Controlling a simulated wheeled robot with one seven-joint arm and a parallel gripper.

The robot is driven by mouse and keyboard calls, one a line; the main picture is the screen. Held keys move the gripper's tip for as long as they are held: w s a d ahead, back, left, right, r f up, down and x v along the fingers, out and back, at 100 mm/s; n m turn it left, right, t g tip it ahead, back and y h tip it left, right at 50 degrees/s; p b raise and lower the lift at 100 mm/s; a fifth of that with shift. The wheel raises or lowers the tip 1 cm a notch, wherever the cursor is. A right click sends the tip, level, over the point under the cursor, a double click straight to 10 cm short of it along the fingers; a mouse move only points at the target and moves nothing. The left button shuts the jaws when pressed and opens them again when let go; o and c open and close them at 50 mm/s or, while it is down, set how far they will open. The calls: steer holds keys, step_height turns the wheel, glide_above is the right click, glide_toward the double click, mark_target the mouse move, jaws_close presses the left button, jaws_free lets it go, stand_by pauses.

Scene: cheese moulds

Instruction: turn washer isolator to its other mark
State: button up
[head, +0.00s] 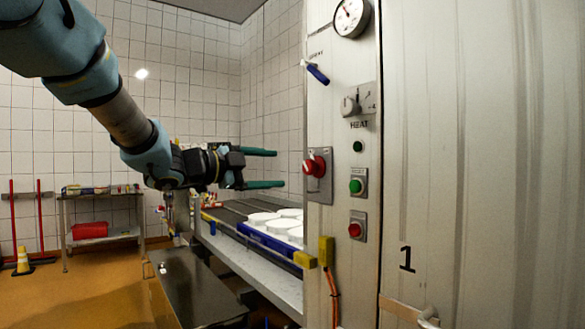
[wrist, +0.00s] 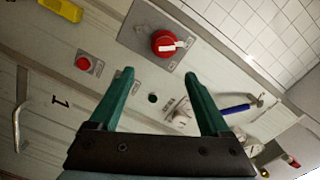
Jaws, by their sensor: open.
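The washer isolator looks to be the red rotary knob (head: 314,166) on a grey plate (head: 325,188) at the panel's left edge; no readable name shows. In the wrist view the red knob (wrist: 160,42) sits on its plate (wrist: 136,22) with a white bar across its face; its marks are too small to read. My gripper (head: 279,168) is open and empty, its two green fingers level and pointing at the panel, left of the knob and apart from it. In the wrist view the knob lies just beyond the gap between the fingertips (wrist: 159,73).
The panel also carries a blue-handled lever (head: 317,73), a heat dial (head: 352,104), a gauge (head: 351,17), a green button (head: 357,186) and a red button (head: 355,230). A yellow block (head: 326,251) juts out below. White moulds (head: 282,227) stand on the conveyor beneath my arm.

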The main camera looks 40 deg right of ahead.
mark_target(309, 168)
steer(key=d+n+p, duration=0.4)
steer(key=d+n, duration=0.7)
steer(key=n, duration=0.1)
steer(key=shift+d+f+n, duration=0.15)
steer(key=shift+d+n, duration=0.15)
steer(key=shift+d, duration=0.1)
steer(key=c, duration=1.2)
steer(key=shift+p, duration=0.4)
jaws_close()
